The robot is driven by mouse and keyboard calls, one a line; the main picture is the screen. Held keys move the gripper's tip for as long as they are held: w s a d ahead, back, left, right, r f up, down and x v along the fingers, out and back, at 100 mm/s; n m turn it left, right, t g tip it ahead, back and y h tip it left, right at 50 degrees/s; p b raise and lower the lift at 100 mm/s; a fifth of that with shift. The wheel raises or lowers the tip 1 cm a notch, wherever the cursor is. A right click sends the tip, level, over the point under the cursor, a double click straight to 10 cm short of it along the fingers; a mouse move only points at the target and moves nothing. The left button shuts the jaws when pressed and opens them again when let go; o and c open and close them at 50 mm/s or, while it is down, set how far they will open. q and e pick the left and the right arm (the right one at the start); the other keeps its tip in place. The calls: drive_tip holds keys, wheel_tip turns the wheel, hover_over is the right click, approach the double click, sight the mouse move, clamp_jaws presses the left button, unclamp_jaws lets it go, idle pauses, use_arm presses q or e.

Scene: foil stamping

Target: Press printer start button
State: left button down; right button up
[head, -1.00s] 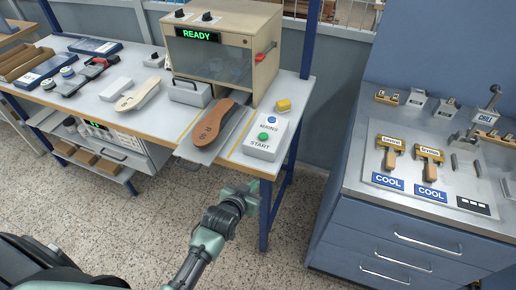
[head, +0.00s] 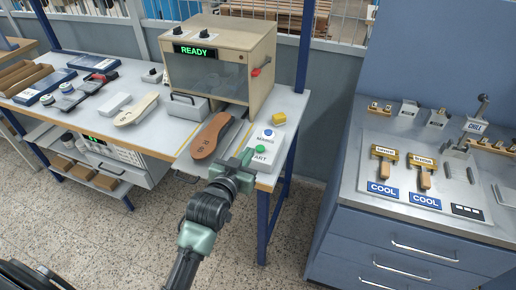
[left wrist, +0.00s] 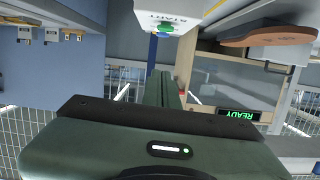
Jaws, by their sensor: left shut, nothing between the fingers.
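The printer (head: 215,65) is a wooden box with a dark window and a green READY display (head: 194,51). To its front right stands a white button box (head: 270,148) with a blue button on top and a green START button (head: 260,149). My left gripper (head: 243,158) is shut and empty, just in front of the button box, close to the green button. I cannot tell whether it touches. In the left wrist view the green button (left wrist: 165,28) is seen upside down near the top, beyond the shut fingers (left wrist: 163,88). My right gripper is not in view.
A brown insole (head: 210,137) lies on the tray before the printer. A yellow block (head: 279,118) sits behind the button box. Other insoles and tools lie on the table's left. A blue cabinet (head: 400,240) with stamping tools stands at right, with a floor gap between.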

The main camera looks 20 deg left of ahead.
use_arm(q)
drive_tip(key=p, duration=0.2)
hover_over(258, 156)
wheel_tip(258, 156, down, 2)
drive_tip(key=shift+w+d, duration=0.1)
drive_tip(key=shift+w, duration=0.05)
wheel_tip(258, 156, down, 3)
drive_tip(key=shift+r, duration=0.15)
drive_tip(key=shift+s+f, duration=0.2)
drive_tip(key=shift+f, duration=0.5)
